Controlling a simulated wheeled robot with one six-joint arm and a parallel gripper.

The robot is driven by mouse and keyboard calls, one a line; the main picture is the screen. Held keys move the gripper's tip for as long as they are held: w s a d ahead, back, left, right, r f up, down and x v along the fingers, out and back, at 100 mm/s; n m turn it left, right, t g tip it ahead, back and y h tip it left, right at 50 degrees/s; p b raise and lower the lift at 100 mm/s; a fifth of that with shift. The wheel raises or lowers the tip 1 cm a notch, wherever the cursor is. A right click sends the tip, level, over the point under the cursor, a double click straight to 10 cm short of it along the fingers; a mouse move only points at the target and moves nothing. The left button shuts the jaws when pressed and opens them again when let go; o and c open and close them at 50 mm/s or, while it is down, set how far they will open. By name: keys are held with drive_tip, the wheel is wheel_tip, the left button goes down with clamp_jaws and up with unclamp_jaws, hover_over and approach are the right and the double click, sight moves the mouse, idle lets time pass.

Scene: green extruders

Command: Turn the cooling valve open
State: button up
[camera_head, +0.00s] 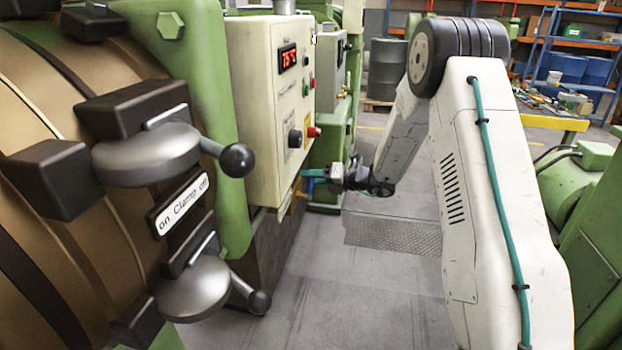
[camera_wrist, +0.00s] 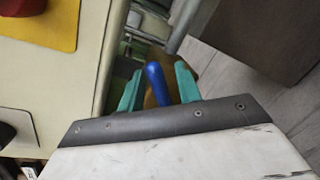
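A blue valve handle (camera_wrist: 155,80) shows in the wrist view, with a brass-coloured body (camera_wrist: 174,90) partly visible behind it. My gripper (camera_wrist: 160,78) has its two teal fingers on either side of the blue handle. Gaps show between the handle and both fingers, so the gripper is open around it. In the head view my gripper (camera_head: 309,176) is at the lower right edge of the cream control box, with a small bit of blue (camera_head: 311,180) at its fingers. Most of the valve is hidden there.
The cream control box (camera_head: 262,100) with a red "75°C" display, knob and red button stands left of my gripper. A green machine with grey clamp handles (camera_head: 150,155) fills the left. Grey floor (camera_head: 375,290) is open below; a dark block (camera_wrist: 265,35) is at upper right in the wrist view.

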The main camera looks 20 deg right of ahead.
drive_tip(key=v, duration=0.7)
drive_tip(key=shift+s+d, duration=0.3)
drive_tip(key=shift+r, duration=0.1)
drive_tip(key=c, duration=0.4)
drive_tip(key=shift+n+t+h, duration=0.3)
drive_tip(key=r, duration=0.3)
drive_tip(key=s+d+r, duration=0.1)
drive_tip(key=shift+s+r, duration=0.1)
drive_tip(key=shift+r, duration=0.25)
clamp_jaws()
wheel_tip(320, 180, up, 3)
drive_tip(key=s+n+h, duration=0.1)
drive_tip(key=s+n, duration=0.1)
drive_tip(key=n, duration=0.1)
drive_tip(key=n+h, duration=0.4)
drive_tip(key=n, duration=0.8)
approach(313, 179)
drive_tip(key=shift+n, duration=0.3)
drive_tip(key=x, duration=0.6)
drive_tip(key=shift+w+a+f, duration=0.1)
drive_tip(key=shift+w+f, duration=0.15)
drive_tip(key=shift+w, duration=0.1)
